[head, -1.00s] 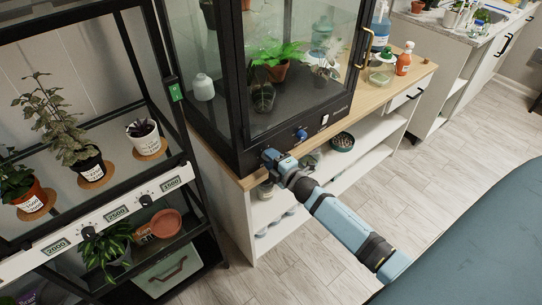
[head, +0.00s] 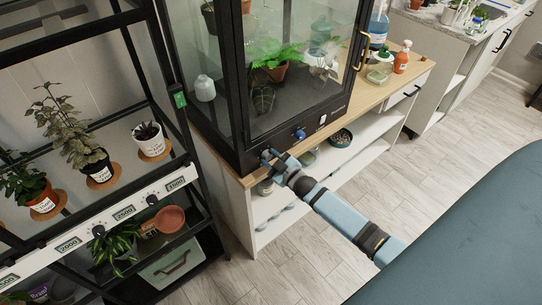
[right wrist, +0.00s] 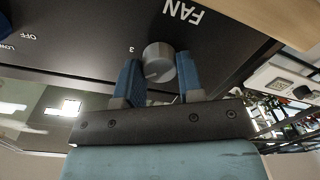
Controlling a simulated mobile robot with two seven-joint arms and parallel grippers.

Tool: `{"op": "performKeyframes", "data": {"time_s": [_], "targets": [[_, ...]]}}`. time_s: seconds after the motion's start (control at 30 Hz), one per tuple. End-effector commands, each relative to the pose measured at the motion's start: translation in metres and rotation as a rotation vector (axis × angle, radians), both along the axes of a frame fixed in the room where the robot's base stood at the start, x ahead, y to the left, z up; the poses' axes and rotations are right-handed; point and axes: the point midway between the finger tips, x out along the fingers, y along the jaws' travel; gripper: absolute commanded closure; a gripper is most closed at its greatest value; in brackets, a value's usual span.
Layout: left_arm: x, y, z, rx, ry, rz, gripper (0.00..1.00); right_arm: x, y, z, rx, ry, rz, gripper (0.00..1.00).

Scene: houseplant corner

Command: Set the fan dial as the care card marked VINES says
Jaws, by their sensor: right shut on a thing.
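The fan dial (right wrist: 158,62) is a round grey knob on the black front panel of the glass plant cabinet (head: 240,165), with the word FAN and a 3 printed near it. My right gripper (right wrist: 160,78) has its two blue fingers on either side of the dial, shut on it. In the head view the right gripper (head: 268,158) is at the cabinet's lower front left corner and hides the dial. The dial's exact setting is hard to read. I cannot make out a care card marked VINES. My left gripper is not in view.
A blue knob (head: 300,133) sits on the same panel, right of my gripper. A black rack (head: 172,85) with potted plants and numbered light dials stands at the left. Bottles stand on the wooden top right of the cabinet.

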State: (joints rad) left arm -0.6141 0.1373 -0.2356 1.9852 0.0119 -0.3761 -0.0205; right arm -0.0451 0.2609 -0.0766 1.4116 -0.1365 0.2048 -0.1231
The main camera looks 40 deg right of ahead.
Motion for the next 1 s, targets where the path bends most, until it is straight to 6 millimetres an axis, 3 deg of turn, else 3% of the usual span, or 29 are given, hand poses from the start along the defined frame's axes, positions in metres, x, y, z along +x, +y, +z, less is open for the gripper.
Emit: {"op": "performKeyframes", "data": {"time_s": [0.5,1.0], "targets": [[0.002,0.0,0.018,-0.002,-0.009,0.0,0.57,0.0,-0.001,0.001,0.465,0.036,0.0,0.89],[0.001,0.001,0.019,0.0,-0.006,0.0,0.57,0.001,-0.001,0.0,0.702,0.053,0.001,0.89]]}}
